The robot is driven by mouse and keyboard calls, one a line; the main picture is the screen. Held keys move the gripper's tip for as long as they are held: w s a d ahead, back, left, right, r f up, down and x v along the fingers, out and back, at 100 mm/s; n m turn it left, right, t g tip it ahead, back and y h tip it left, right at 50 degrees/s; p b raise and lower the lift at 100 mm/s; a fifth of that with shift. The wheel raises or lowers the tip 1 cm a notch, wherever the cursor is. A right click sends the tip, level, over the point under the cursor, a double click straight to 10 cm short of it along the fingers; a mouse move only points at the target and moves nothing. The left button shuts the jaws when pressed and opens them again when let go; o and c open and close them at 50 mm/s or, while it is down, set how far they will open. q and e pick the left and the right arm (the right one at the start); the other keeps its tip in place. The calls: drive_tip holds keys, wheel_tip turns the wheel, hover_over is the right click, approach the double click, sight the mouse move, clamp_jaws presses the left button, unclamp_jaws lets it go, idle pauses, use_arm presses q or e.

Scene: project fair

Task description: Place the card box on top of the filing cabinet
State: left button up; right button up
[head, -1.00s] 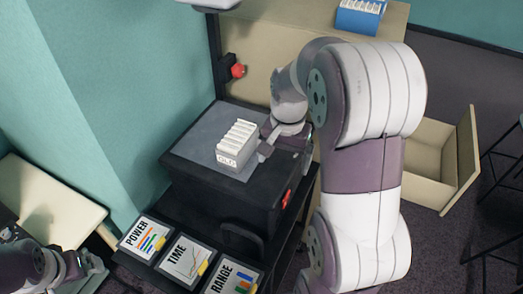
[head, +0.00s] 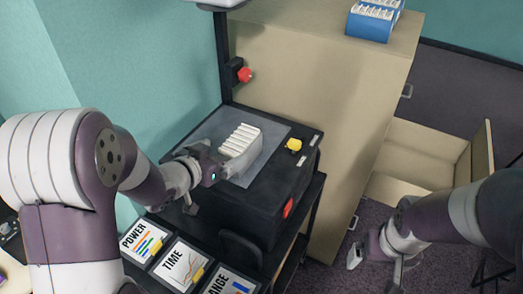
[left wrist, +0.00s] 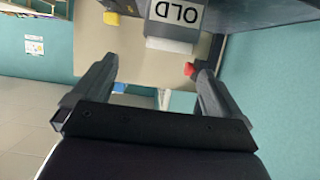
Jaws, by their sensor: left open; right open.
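A pale grey card box (head: 240,146) with a row of white cards stands on the grey top plate of a black machine. My left gripper (head: 210,174) is open at the near left side of the card box. In the left wrist view the box lies ahead, between the lines of the open fingers (left wrist: 155,75), nothing between the tips. My right gripper (head: 372,262) is open and empty at the lower right.
A blue card box (head: 374,20) sits on the cabinet top. An open drawer (head: 415,163) juts out on the right. The machine has a yellow button (head: 293,144); a red knob (head: 244,75) is on the post behind. POWER, TIME and RANGE cards (head: 181,264) lie in front.

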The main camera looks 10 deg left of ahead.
sight(235, 147)
use_arm(q)
drive_tip(key=x, duration=0.3)
drive_tip(key=p+x, duration=0.1)
drive_tip(key=x, duration=0.2)
drive_tip(key=f+p+x, duration=0.1)
drive_tip(key=x, duration=0.2)
drive_tip(key=shift+a+f, duration=0.15)
drive_tip(key=shift+a, duration=0.2)
drive_tip(key=shift+w+f, duration=0.2)
drive_tip(key=shift+w, duration=0.05)
drive_tip(key=shift+s+r, duration=0.1)
drive_tip(key=c, duration=1.2)
drive_tip(key=shift+c, duration=0.3)
